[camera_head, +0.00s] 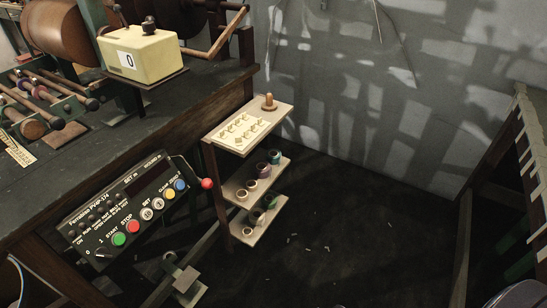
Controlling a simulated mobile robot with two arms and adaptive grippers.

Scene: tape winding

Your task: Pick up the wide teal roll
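A small shelf rack stands to the right of the workbench. A teal roll (275,157) sits at the back right of its middle shelf (239,203). A greenish roll (270,201) sits at the back right of its lower shelf (240,236). I cannot tell from here which of these two is the wider.
Other small rolls (251,184) share the shelves. The rack's top board (285,112) holds a cream plate of small parts (240,130) and a wooden peg (269,102). A control panel (125,205) with a red-knobbed lever (207,183) is left of the rack. The dark floor (350,230) to the right is mostly clear.

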